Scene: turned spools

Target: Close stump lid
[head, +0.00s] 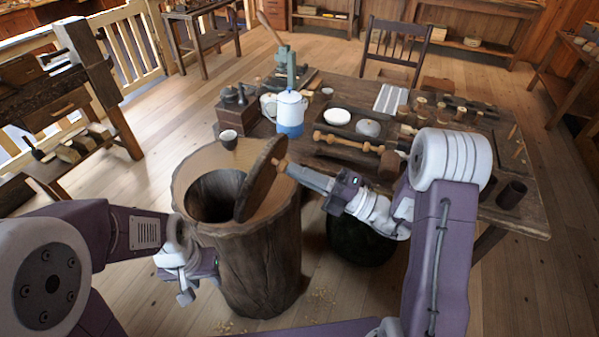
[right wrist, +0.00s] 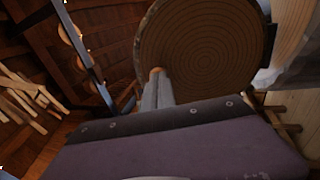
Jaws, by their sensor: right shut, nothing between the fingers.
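The hollow tree stump (head: 262,262) stands on the floor left of the table, its dark round opening partly uncovered. Its round wooden lid (head: 259,184) is tilted up steeply at the right side of the opening. The lid's ringed face fills the top of the right wrist view (right wrist: 205,45). A small light wooden knob (head: 281,164) sits on the lid's right-facing side. My right gripper (head: 290,169) is shut and empty, its tips at the knob; whether they touch is unclear. My left gripper (head: 186,293) hangs low, left of the stump; its finger gap is not clear.
The workbench (head: 335,160) behind and right carries a blue-and-white jug (head: 290,114), turned wooden pieces and plates. A dark round bin (head: 360,240) is under the table edge.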

